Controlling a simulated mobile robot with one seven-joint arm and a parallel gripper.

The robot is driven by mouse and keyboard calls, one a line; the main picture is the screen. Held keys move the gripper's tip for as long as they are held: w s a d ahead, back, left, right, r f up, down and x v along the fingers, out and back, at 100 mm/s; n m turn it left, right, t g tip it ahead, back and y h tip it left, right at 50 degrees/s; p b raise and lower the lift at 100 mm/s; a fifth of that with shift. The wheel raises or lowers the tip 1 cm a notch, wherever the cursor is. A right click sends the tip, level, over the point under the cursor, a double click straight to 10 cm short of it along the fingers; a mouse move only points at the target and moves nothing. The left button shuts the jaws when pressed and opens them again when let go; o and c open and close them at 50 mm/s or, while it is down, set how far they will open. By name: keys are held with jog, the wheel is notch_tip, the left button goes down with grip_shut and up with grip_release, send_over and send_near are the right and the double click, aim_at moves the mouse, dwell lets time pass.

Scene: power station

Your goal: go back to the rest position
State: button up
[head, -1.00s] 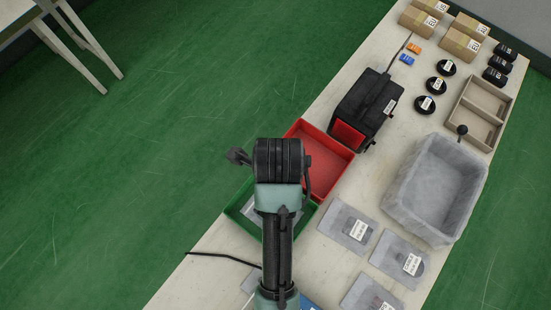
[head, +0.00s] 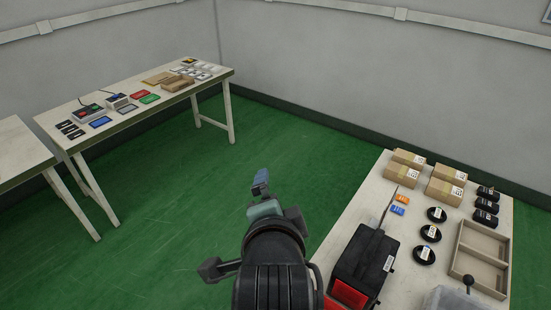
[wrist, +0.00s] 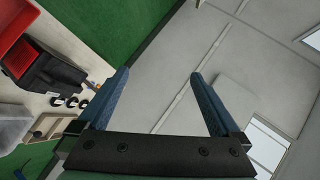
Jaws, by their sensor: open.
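My gripper (wrist: 160,100) is open in the wrist view. Its two blue fingers stand apart with nothing between them, and beyond them are the grey wall and ceiling panels. In the head view my arm rises from the bottom middle. The blue end of my gripper (head: 261,183) shows small beyond the wrist, over the green floor left of the near table (head: 350,222). It is apart from everything there. Most of the gripper is hidden behind my arm in that view.
On the near table are a black device (head: 362,262), cardboard boxes (head: 446,190), black discs (head: 430,233), a divided tray (head: 464,262) and a grey bin (head: 450,299). A far table (head: 222,76) with small items stands at back left. Green floor (head: 190,190) between is clear.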

notch_tip(320, 180, up, 14)
jog(key=w+n+t, duration=0.1)
jog(key=n+t, duration=0.3)
jog(key=t, duration=0.1)
jog(key=s+r+n+t, duration=0.5)
jog(key=s+r, duration=0.1)
jog(key=r, duration=0.6)
jog(key=s+r+n+t, duration=0.4)
jog(key=s+r+t, duration=0.1)
jog(key=r, duration=0.7)
jog(key=shift+s+d+r+n, duration=0.15)
jog(key=shift+s+d+n, duration=0.1)
jog(key=shift+s+n, duration=0.2)
